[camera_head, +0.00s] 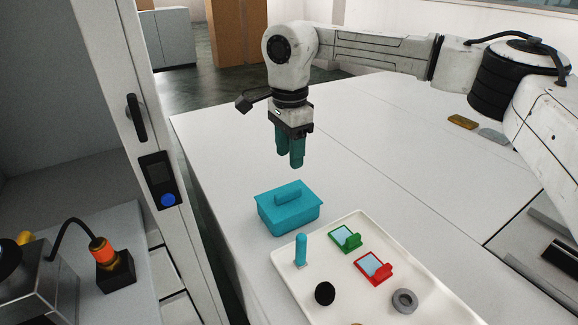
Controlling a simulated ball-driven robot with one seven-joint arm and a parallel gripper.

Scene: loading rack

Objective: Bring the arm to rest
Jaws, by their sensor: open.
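My gripper (290,156) hangs pointing down above the white table, with its teal fingers open and nothing between them. It is above and apart from a teal lidded box (289,214) with a bar handle on its lid, which sits on the table below. My arm reaches in from the right across the table, with its links raised above the surface.
A white tray (290,254) holds a teal peg (301,250), green (345,239) and red (373,268) pieces, a black round piece (325,293) and a grey ring (404,301). A cabinet frame (150,100) stands left. The table's middle is clear.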

